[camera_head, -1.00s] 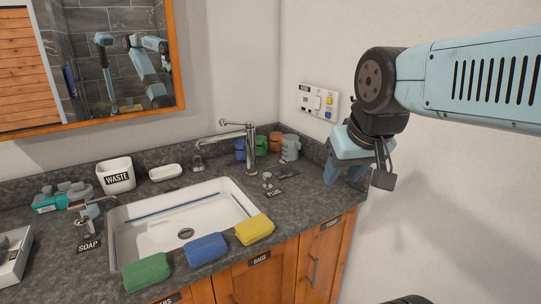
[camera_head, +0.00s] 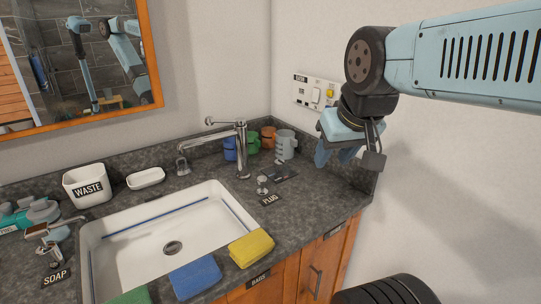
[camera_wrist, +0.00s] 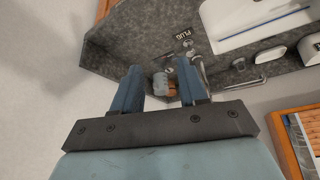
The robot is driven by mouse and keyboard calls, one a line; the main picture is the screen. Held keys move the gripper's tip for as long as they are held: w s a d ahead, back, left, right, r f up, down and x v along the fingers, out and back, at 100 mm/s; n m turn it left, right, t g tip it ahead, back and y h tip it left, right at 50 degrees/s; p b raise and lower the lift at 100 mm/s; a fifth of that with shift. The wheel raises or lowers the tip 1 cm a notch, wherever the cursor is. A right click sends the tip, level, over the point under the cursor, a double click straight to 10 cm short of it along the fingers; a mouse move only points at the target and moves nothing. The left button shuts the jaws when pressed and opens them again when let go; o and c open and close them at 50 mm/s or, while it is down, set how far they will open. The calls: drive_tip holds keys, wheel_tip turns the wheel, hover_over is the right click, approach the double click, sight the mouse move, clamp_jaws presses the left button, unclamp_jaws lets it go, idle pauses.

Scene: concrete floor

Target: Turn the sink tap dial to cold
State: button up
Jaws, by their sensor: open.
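The chrome sink tap (camera_head: 241,150) stands behind the sink's right back corner, its spout reaching left over the basin. A thin bar with a round end (camera_head: 210,121) sticks out from its top; I cannot read any hot or cold marking. The white sink (camera_head: 105,240) is set in the dark counter. My gripper (camera_head: 338,155) hangs over the counter's right end, right of the tap and apart from it. In the wrist view my gripper (camera_wrist: 159,66) has its two fingers spread, with nothing held between them. The tap shows partly beyond the right finger.
A small chrome knob (camera_head: 262,185) stands by the PLUG label. A wall socket panel (camera_head: 318,92) is behind my gripper. Sponges (camera_head: 251,247) line the front edge; a WASTE pot (camera_head: 87,186) stands left.

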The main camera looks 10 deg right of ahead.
drive_tip(key=shift+o, duration=0.2)
drive_tip(key=shift+d, duration=0.2)
drive_tip(key=o, duration=0.3)
drive_tip(key=shift+w+r, duration=0.2)
drive_tip(key=shift+w, duration=0.1)
drive_tip(key=shift+o, duration=0.5)
drive_tip(key=w+a+r+n+g+h, duration=0.1)
drive_tip(key=w+r+n+g, duration=0.1)
drive_tip(key=w, duration=0.6)
drive_tip(key=shift+a+r+n, duration=0.15)
drive_tip(key=shift+n, duration=0.35)
drive_tip(key=n+g+h, duration=0.3)
drive_tip(key=n+g, duration=0.2)
drive_tip(key=n, duration=0.5)
hover_over(278, 160)
drive_tip(key=w+a, duration=0.2)
drive_tip(key=a, duration=0.3)
wheel_tip(278, 160, down, 12)
drive_tip(key=x, duration=1.3)
drive_tip(key=shift+d, duration=0.25)
